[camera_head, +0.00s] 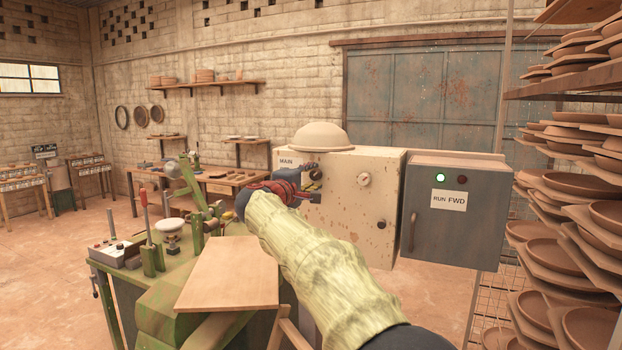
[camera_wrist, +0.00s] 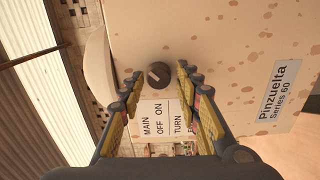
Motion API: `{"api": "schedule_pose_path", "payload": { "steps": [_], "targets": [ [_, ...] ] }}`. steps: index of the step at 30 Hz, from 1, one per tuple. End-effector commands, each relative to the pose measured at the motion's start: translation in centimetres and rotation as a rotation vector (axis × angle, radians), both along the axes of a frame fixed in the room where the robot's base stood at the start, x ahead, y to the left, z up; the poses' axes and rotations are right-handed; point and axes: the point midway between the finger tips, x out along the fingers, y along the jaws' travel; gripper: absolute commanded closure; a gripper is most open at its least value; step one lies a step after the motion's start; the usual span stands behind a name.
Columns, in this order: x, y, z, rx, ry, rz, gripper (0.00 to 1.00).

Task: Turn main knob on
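The main knob (camera_wrist: 158,74) is a small dark round knob on the cream control box (camera_head: 349,215). In the wrist view it shows between my fingertips, beside a white label (camera_wrist: 167,122) reading MAIN, OFF, ON and TURN. My gripper (camera_head: 314,182) is in front of the left part of the box's face. In the wrist view its yellow-padded fingers are spread, one on each side of the knob, with visible gaps. I cannot tell how near the fingertips are to the panel, nor the knob's exact setting. In the head view my gripper mostly hides the knob.
A grey box (camera_head: 455,214) with a lit green lamp (camera_head: 440,177) and RUN FWD label stands right of the cream box. A rounded hat-like object (camera_head: 321,137) rests on top. A board (camera_head: 228,273) lies below my arm. Racks of clay plates (camera_head: 570,252) fill the right.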

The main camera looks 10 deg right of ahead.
Motion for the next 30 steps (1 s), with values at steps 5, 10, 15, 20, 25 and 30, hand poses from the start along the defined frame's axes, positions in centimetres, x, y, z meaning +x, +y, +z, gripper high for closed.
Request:
{"api": "schedule_pose_path", "payload": {
  "steps": [5,10,15,20,25,30],
  "targets": [
    [0.0,0.0,0.1,-0.001,-0.001,0.0,0.58],
    [0.0,0.0,0.1,-0.001,-0.001,0.0,0.58],
    [-0.6,0.5,0.1,-0.001,-0.001,0.002,0.58],
    [-2.6,2.0,0.1,-0.001,-0.001,0.003,0.58],
    [-5.5,4.1,0.1,-0.001,-0.001,0.004,0.58],
    [-7.9,5.9,0.1,-0.001,-0.001,0.003,0.58]
  ]
}}
